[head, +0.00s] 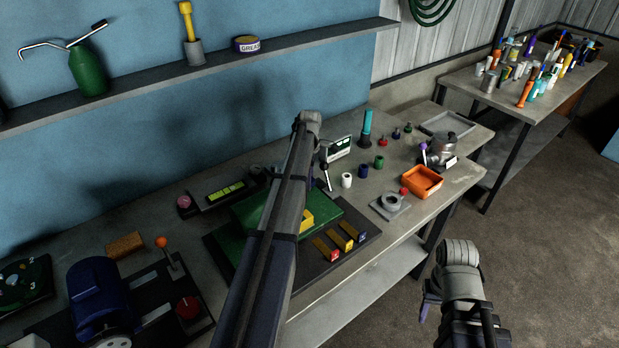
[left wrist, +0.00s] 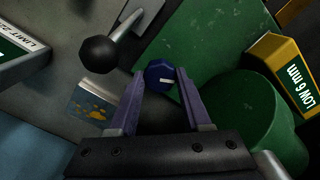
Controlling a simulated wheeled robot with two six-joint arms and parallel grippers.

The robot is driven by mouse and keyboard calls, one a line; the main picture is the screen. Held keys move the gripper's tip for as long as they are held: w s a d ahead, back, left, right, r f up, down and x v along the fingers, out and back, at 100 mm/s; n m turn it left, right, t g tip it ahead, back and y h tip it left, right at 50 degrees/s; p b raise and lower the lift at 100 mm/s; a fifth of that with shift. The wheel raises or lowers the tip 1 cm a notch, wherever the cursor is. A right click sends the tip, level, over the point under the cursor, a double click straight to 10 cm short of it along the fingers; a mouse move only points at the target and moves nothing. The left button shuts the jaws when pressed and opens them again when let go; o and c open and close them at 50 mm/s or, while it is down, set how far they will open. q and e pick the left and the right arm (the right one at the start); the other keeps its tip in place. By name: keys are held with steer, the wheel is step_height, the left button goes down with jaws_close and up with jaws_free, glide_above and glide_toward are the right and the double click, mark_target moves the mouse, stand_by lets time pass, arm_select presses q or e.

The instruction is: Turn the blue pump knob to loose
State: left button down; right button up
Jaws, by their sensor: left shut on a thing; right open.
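The blue pump knob (left wrist: 159,71) shows in the left wrist view as a small dark blue round knob with a white pointer mark. My left gripper (left wrist: 160,77) has its two purple fingertips on either side of the knob and is shut on it. In the head view my left arm hides the knob and the left gripper. My right gripper (head: 429,300) is open and empty, over the floor off the bench's front edge, with only part of its fingers visible.
A black ball-ended lever (left wrist: 100,54) and a white-and-green sign (left wrist: 20,53) are left of the knob. A green body (left wrist: 220,40) and a yellow "LOW 6 mm" block (left wrist: 287,75) are right. An orange tray (head: 422,182) sits on the bench.

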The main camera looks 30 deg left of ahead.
stand_by(0.4)
arm_select(q)
steer(key=shift+c, duration=1.8)
jaws_free()
step_height(320, 180, up, 8)
steer(key=p, duration=0.8)
steer(key=shift+f, duration=0.1)
